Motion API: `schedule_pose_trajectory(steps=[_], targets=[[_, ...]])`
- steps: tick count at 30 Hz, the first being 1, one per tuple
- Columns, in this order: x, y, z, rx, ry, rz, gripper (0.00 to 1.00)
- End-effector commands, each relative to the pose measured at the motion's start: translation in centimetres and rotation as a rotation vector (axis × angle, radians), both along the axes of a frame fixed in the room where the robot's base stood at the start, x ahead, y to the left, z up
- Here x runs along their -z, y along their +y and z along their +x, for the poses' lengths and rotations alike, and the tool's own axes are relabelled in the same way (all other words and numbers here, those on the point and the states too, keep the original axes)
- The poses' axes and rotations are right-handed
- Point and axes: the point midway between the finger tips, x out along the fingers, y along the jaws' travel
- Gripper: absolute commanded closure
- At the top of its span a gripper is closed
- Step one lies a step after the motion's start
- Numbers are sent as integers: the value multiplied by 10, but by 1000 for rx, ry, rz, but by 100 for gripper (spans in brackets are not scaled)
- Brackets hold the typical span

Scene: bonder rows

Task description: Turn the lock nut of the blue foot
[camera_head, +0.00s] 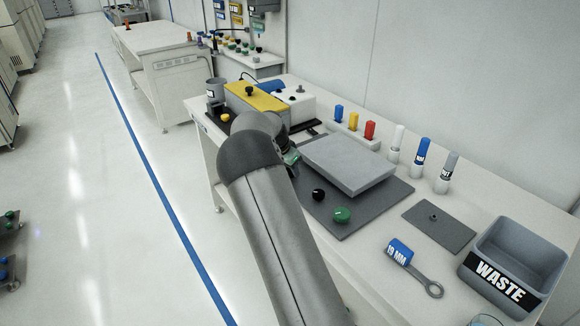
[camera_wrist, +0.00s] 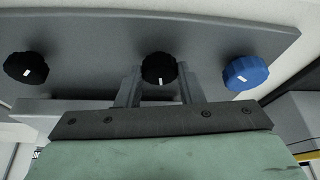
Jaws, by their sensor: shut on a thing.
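The blue foot shows as a blue ribbed knob (camera_wrist: 245,73) with a white mark, at the right of the wrist view beside a grey plate (camera_wrist: 215,38). Its lock nut cannot be made out. My gripper (camera_wrist: 158,78) points at a black knob (camera_wrist: 159,66) in the middle of that view, with one finger on each side of it. The fingers are shut on this black knob, apart from the blue one. Another black knob (camera_wrist: 25,67) is at the left. In the head view my arm hides the gripper's fingertips and the blue foot.
A grey slab (camera_head: 347,164) lies on a dark mat (camera_head: 372,211), with a black knob (camera_head: 318,195) and a green knob (camera_head: 341,215) in front.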

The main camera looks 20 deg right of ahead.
Motion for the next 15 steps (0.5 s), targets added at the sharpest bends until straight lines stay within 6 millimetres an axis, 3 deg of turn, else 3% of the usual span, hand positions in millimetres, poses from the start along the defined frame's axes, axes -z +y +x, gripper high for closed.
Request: schedule_pose_trajectory(steps=[15], targets=[[0, 1, 1, 142, 0, 2, 89]])
